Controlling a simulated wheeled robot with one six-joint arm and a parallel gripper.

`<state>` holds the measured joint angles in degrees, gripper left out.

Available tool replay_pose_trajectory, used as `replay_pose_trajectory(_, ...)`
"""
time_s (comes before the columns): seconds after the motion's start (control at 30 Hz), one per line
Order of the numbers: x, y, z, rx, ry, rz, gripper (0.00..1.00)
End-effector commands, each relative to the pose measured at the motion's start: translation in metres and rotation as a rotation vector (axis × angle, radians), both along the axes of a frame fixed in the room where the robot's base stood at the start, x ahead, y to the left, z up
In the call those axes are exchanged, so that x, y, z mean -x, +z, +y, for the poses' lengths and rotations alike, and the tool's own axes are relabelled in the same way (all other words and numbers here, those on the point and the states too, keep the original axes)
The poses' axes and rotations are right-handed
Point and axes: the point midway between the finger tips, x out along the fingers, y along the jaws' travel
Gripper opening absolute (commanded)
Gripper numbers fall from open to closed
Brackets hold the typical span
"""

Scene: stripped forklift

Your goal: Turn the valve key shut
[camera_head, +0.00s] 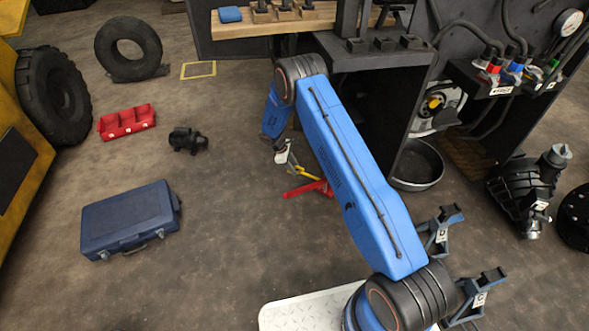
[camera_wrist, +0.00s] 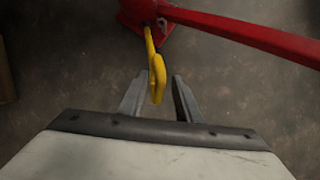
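The valve key is a yellow bar with a looped end (camera_wrist: 157,78), joined to a red metal piece (camera_wrist: 143,12) with a long red arm (camera_wrist: 250,35). In the head view the yellow key (camera_head: 307,174) and the red piece (camera_head: 311,189) show low near the floor, partly behind my blue arm. My gripper (camera_wrist: 160,75) is open, with the looped end between its two grey fingers. A small gap shows on each side of the loop. In the head view my gripper (camera_head: 283,152) is small, beside the key.
A workbench (camera_head: 290,25) with dark panels stands behind, with a black pan (camera_head: 417,165) at its foot. A blue case (camera_head: 130,218), a red bin (camera_head: 126,122), a small black part (camera_head: 187,140) and a tire (camera_head: 128,48) lie on the left floor. Floor between them is clear.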

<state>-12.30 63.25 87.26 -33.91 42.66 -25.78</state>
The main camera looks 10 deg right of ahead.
Motion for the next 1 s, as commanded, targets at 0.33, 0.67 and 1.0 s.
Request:
replay_pose_trajectory(0.33,0.0001,-0.0060,-0.0027,0.000,0.000,-0.001,0.31)
replay_pose_trajectory(0.67,0.0002,-0.0060,-0.0025,0.000,-0.001,0.000,0.00)
replay_pose_trajectory(1.0,0.0015,-0.0062,-0.0021,0.000,-0.037,-0.045,0.00)
